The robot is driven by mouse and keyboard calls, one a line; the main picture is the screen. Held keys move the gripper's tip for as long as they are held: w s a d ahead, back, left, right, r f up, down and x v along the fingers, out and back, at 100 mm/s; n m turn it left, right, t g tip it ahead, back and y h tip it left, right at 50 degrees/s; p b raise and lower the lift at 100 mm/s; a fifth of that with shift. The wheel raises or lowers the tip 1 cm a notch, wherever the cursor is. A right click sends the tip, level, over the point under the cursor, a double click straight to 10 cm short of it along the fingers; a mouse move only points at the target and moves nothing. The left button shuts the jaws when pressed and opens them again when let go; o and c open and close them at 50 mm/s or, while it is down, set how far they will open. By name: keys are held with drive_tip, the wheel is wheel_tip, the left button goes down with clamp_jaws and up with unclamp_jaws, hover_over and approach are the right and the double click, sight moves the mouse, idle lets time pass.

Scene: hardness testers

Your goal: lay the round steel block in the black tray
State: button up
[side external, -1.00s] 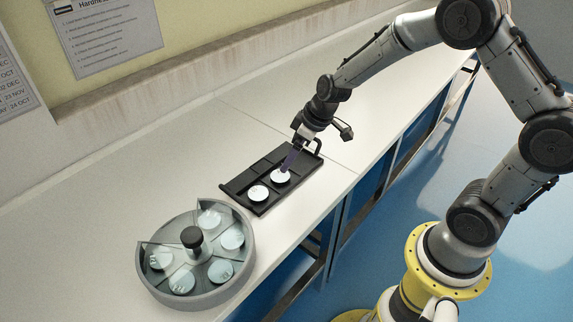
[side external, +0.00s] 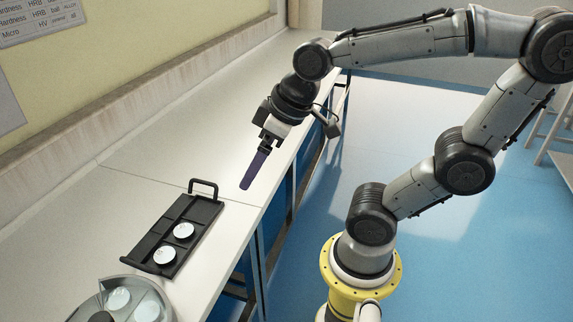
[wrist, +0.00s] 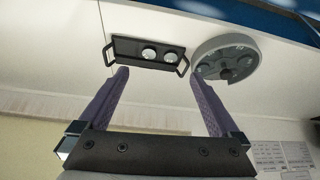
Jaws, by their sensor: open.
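The black tray (side external: 146,246) lies on the white bench. Two round steel blocks lie in it side by side, one nearer the tray's middle (side external: 184,230) and one nearer the carousel end (side external: 164,255). The tray with both blocks also shows in the wrist view (wrist: 125,47). My gripper (side external: 249,184) is raised above the bench, to the right of the tray and apart from it. In the wrist view its two purple fingers (wrist: 163,88) are wide apart with nothing between them.
A round grey carousel (side external: 78,312) with several more steel blocks stands by the tray's near end, partly cut off; the wrist view shows it more fully (wrist: 224,43). The tray has a raised handle (side external: 204,186). The bench beyond the tray is clear.

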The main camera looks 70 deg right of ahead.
drive_tip(key=shift+m+h, duration=0.3)
drive_tip(key=shift+m, duration=0.3)
drive_tip(key=s, duration=0.6)
drive_tip(key=shift+d, duration=0.35)
